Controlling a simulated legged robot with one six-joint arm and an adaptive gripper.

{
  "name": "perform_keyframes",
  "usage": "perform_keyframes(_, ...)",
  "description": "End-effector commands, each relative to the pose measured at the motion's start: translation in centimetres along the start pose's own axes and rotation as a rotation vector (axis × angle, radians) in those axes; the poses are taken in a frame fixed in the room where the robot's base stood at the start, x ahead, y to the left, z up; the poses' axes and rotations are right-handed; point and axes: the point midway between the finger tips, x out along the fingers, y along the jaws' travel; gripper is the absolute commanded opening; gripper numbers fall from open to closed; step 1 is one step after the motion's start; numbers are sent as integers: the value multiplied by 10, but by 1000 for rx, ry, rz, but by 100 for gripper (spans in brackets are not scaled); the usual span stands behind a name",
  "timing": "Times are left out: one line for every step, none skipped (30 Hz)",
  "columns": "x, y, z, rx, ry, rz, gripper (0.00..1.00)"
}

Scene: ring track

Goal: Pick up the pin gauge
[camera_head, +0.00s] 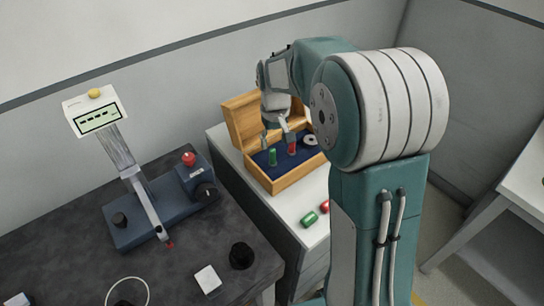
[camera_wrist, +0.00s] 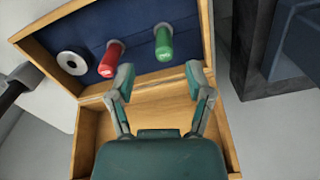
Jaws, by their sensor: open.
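My gripper (camera_head: 277,139) hangs over the open wooden case, its jaws apart and empty; the wrist view shows both fingers (camera_wrist: 158,78) spread. In the case stand a green cylinder (camera_head: 272,157) and a red cylinder (camera_head: 292,149), beside a pale metal ring (camera_head: 310,140). In the wrist view, the red cylinder (camera_wrist: 110,59) is close to the left fingertip and the green cylinder (camera_wrist: 163,43) lies beyond the gap between the fingers. The ring (camera_wrist: 72,62) is at left. I cannot tell which piece is the pin gauge.
The wooden case (camera_head: 300,177) has a raised lid (camera_head: 244,117) and stands on a white cabinet (camera_head: 285,217). A loose green piece (camera_head: 309,219) and red piece (camera_head: 325,206) lie in front of it. A dark bench (camera_head: 70,245) at left bears a measuring device (camera_head: 140,225).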

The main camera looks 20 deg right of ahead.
Motion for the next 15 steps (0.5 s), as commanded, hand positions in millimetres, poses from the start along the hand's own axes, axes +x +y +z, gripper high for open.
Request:
perform_keyframes(7,-1,0,-1,-3,0,66)
perform_keyframes(10,-1,0,-1,-2,1,66)
perform_keyframes(13,-2,0,-1,-2,1,66)
perform_keyframes(15,-2,0,-1,-2,1,66)
perform_keyframes(17,-2,0,-1,-2,1,66)
perform_keyframes(20,-2,0,-1,-1,1,66)
perform_keyframes(23,-2,0,-1,-1,1,66)
perform_keyframes(27,-3,0,-1,-2,1,66)
perform_keyframes(34,-3,0,-1,-3,1,66)
perform_keyframes(39,-3,0,-1,-3,1,66)
perform_keyframes(44,-4,0,-1,-5,1,66)
perform_keyframes(50,-4,0,-1,-3,1,66)
perform_keyframes(55,-4,0,-1,-4,1,66)
perform_keyframes(58,-4,0,-1,-3,1,66)
perform_keyframes(62,-4,0,-1,-1,1,66)
